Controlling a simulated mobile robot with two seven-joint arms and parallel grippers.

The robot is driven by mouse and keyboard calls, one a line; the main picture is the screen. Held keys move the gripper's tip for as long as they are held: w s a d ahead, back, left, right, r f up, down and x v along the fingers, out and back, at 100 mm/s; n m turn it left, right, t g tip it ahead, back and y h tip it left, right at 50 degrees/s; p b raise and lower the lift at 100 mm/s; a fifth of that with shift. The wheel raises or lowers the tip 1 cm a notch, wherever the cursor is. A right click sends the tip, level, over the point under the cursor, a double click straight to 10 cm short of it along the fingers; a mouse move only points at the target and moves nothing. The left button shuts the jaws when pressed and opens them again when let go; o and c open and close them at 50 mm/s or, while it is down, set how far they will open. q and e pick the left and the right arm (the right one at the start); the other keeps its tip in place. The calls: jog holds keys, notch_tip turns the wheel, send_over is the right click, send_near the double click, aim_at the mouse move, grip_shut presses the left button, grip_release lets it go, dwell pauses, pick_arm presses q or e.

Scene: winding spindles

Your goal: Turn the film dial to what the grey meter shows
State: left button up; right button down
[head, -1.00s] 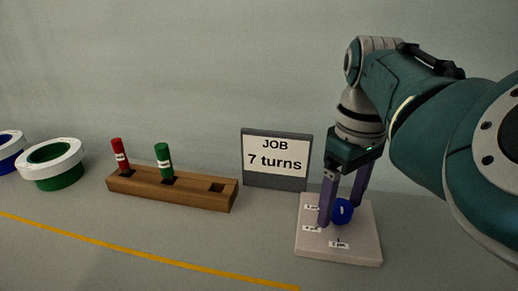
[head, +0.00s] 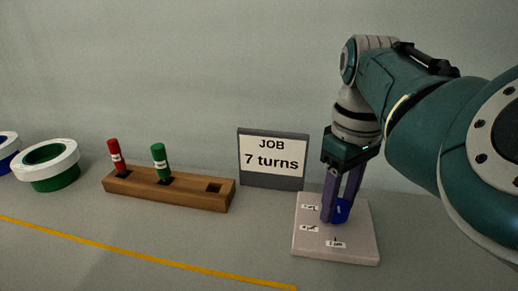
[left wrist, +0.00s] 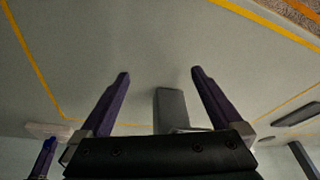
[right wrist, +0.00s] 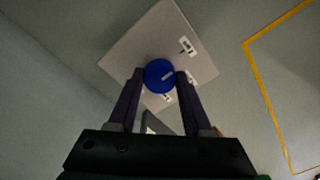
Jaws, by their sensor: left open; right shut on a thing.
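The blue dial (head: 341,210) sits on a pale square plate (head: 350,250) with several small white labels, too small to read. My right gripper (head: 336,215) is shut on the blue dial, a finger on either side. My left gripper (left wrist: 160,75) is open and empty in the left wrist view; it is outside the head view. A grey block (left wrist: 172,108) shows between and beyond its fingers; I cannot tell whether it is the grey meter.
A grey-framed sign (head: 272,158) reads "JOB 7 turns". A wooden rack (head: 200,193) holds a red spindle (head: 116,155) and a green spindle (head: 160,161), with one empty slot. Green-and-white (head: 47,165) and blue-and-white (head: 8,152) rings stand at left. A yellow line crosses the bench front.

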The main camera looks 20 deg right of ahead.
pick_arm(q)
jog(key=shift+r, duration=0.2)
pick_arm(e)
jog(key=shift+r+m+p, duration=0.2)
jog(key=shift+m+p, duration=1)
jog(key=m+p, duration=0.1)
jog(key=m, duration=0.1)
jog(key=shift+m+p, duration=0.3)
jog(key=m+p, duration=0.1)
jog(key=m, duration=0.3)
jog(key=shift+f, duration=0.1)
pick_arm(q)
jog(key=shift+r+p, duration=0.35)
jog(key=shift+r, duration=2.3)
pick_arm(e)
jog(key=shift+m, duration=1.3)
jog(key=shift+f, duration=0.1)
pick_arm(q)
jog(key=shift+a, duration=0.1)
pick_arm(e)
jog(key=shift+c, duration=1.6)
grip_release()
